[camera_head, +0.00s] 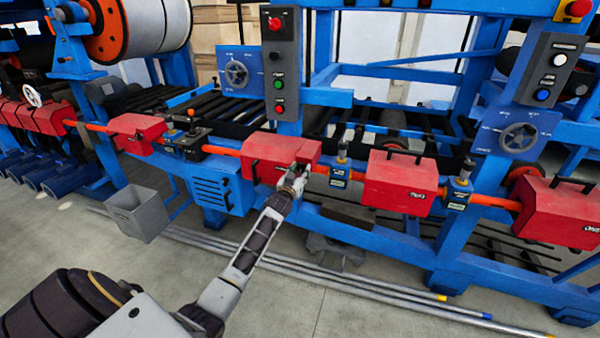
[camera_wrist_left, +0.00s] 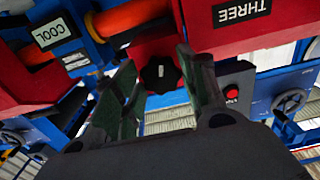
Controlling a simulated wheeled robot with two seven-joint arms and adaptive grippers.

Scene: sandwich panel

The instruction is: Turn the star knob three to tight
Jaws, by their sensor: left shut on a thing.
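The black star knob (camera_wrist_left: 160,73) shows in the left wrist view, on the red housing (camera_wrist_left: 235,25) that carries a THREE label (camera_wrist_left: 242,10). My left gripper (camera_wrist_left: 163,85) has one finger on each side of the knob and is shut on it. In the head view my left gripper (camera_head: 297,178) is at the lower front corner of a red housing (camera_head: 270,150) on the blue machine. There the gripper hides the knob. My right gripper is not in view.
Other red housings (camera_head: 402,182) sit along the orange pipe (camera_head: 222,151). A grey bin (camera_head: 140,212) stands on the floor at left, and long metal rods (camera_head: 350,283) lie in front of the machine. A control box with buttons (camera_head: 281,65) hangs above the housing.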

